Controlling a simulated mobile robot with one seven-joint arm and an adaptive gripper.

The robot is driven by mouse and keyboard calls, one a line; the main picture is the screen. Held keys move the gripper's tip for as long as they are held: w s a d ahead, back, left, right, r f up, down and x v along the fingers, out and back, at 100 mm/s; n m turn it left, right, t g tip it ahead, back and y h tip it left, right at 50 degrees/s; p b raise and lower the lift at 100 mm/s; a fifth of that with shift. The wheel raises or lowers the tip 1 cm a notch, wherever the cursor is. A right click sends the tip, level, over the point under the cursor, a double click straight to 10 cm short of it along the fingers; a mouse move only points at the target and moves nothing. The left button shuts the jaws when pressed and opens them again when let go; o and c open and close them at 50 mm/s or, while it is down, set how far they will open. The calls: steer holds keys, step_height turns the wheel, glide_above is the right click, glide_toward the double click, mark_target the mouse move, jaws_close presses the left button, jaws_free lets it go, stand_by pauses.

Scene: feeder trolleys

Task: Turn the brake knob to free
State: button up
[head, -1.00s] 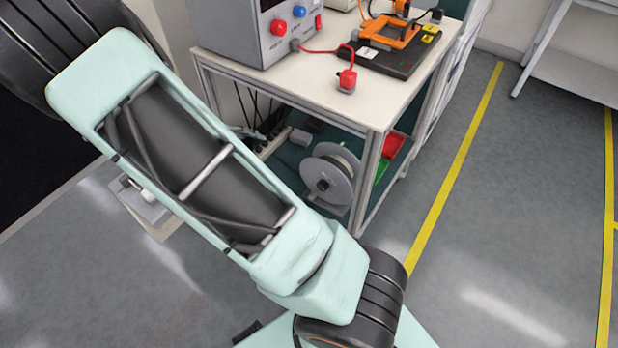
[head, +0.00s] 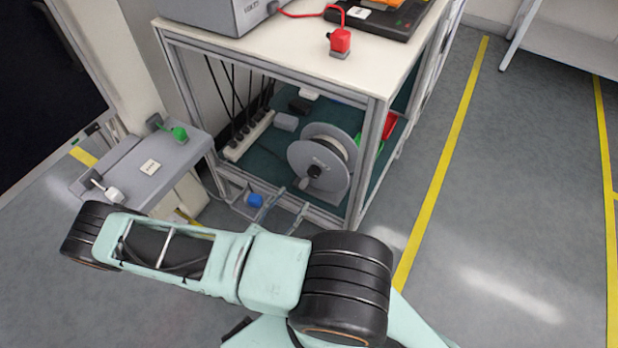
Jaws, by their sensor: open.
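Three small coloured pieces could be the brake knob, and I cannot tell which it is. A green knob (head: 178,133) and a white handle (head: 112,193) sit at the far right and near left of a low grey stand (head: 135,172), with a small white label (head: 150,167) between them. A blue piece (head: 255,200) sits low at the foot of the bench frame. My gripper (head: 294,198) shows as two thin grey fingers, apart and empty, just right of the blue piece. My arm hides the gripper's base.
The bench (head: 376,110) stands behind my gripper, with a cable reel (head: 312,180) and a power strip (head: 250,135) on its lower shelf. A red plug piece (head: 340,40) is on its top. Yellow lines (head: 440,170) mark open floor at the right.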

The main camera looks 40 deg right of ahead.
mark_target(313, 173)
steer(key=b+x, duration=0.1)
steer(key=x, duration=0.9)
steer(key=shift+d+f+b, duration=0.2)
steer(key=shift+d+b, duration=0.2)
steer(key=shift+c, duration=0.2)
steer(key=c, duration=1.1)
